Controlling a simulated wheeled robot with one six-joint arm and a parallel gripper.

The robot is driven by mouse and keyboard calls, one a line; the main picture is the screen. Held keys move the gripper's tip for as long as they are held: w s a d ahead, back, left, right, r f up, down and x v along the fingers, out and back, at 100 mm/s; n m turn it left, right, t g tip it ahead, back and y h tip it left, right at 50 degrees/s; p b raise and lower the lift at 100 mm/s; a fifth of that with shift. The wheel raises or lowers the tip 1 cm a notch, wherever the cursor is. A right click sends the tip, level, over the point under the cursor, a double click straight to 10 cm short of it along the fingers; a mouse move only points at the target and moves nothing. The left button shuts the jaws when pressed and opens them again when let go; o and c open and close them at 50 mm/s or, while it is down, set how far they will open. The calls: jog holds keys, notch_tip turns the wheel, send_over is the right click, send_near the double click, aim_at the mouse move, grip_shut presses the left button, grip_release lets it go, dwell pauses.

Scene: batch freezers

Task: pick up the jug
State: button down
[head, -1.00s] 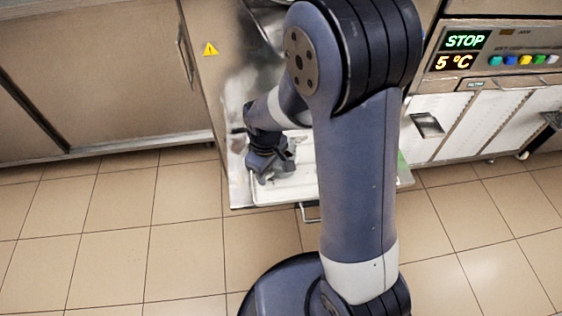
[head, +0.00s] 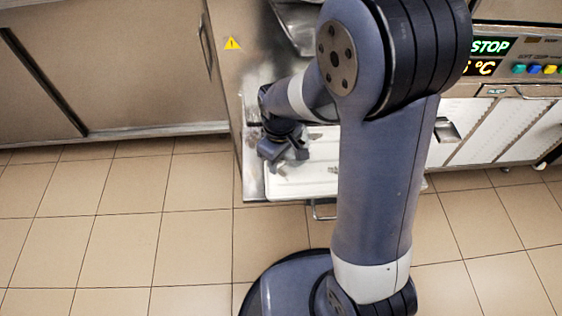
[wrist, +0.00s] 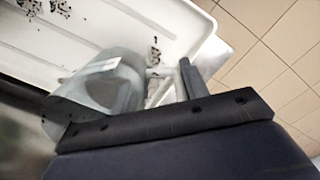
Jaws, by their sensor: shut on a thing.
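In the wrist view, a grey, see-through body that looks like the jug (wrist: 95,88) lies against the left side of my gripper (wrist: 160,85). My gripper is shut on it, with one grey finger showing upright on the right. The exact grip point and the jug's tilt are hard to tell. In the head view, my gripper (head: 284,152) is over the left part of a white tray (head: 310,186) at the foot of a steel machine. The jug is too small and clear to make out there, and my arm hides part of the tray.
The steel machine's side panel (head: 240,85) rises close on the left of my gripper. A cabinet (head: 110,65) stands further left. Dark bits (wrist: 58,7) lie in the tray. The tiled floor in front is clear.

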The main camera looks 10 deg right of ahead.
jog(key=r, duration=0.2)
jog(key=r+p, duration=0.1)
jog(key=r, duration=0.1)
jog(key=shift+w+a, duration=0.3)
jog(key=shift+r, duration=0.6)
jog(key=shift+s+d+r+p, duration=0.15)
jog(key=shift+r+p, duration=0.2)
jog(key=shift+r, duration=0.25)
jog(key=shift+s+d+r, duration=0.2)
jog(key=shift+s+d, duration=0.2)
jog(key=shift+d, duration=0.05)
jog(key=shift+w+a, duration=0.25)
jog(key=shift+w+a, duration=0.3)
jog(key=shift+a, duration=0.1)
jog(key=shift+s+d, duration=0.25)
jog(key=shift+d, duration=0.05)
